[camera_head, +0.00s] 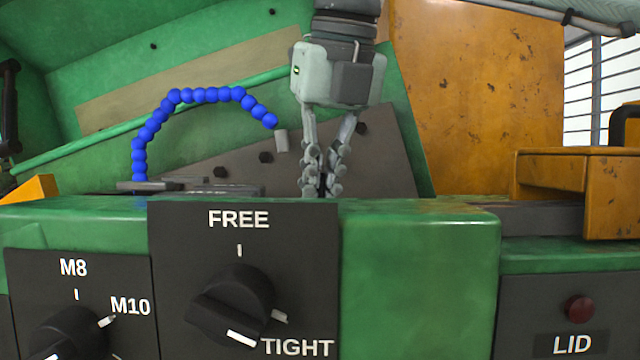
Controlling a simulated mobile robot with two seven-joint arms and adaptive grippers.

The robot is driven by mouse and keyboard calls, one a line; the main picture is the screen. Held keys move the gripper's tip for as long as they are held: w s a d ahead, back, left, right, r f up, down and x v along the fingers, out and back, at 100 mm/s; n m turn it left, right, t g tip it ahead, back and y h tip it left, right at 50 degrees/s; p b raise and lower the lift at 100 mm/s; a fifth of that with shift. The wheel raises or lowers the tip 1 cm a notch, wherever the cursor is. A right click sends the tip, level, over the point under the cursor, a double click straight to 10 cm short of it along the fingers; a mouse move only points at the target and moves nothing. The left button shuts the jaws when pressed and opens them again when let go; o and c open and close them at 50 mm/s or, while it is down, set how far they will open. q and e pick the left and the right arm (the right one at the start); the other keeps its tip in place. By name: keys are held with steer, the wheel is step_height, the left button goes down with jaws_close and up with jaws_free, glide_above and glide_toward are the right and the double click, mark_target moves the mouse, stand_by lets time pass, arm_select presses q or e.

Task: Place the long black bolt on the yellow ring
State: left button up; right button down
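One gripper (321,188) hangs down from the top centre of the head view; I take it for my right one, as its arm leans slightly to the right. Its two fingers are close together behind the green machine's front ledge. A small dark patch shows between the fingertips; I cannot tell whether it is the long black bolt. The lowest ends of the fingers are hidden by the ledge. No long black bolt and no yellow ring can be clearly made out. My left gripper is not in view.
A blue jointed hose (205,95) arches left of the gripper. The green ledge (420,225) crosses in front, with the FREE/TIGHT knob (235,300) below. An orange panel (470,80) and orange box (555,175) stand at right. Dark studs (265,157) stick out of the back plate.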

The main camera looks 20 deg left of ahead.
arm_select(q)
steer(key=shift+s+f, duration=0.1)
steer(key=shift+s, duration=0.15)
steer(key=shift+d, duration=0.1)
arm_select(e)
steer(key=shift+f, duration=0.1)
steer(key=c, duration=2.1)
jaws_free()
steer(key=o, duration=0.4)
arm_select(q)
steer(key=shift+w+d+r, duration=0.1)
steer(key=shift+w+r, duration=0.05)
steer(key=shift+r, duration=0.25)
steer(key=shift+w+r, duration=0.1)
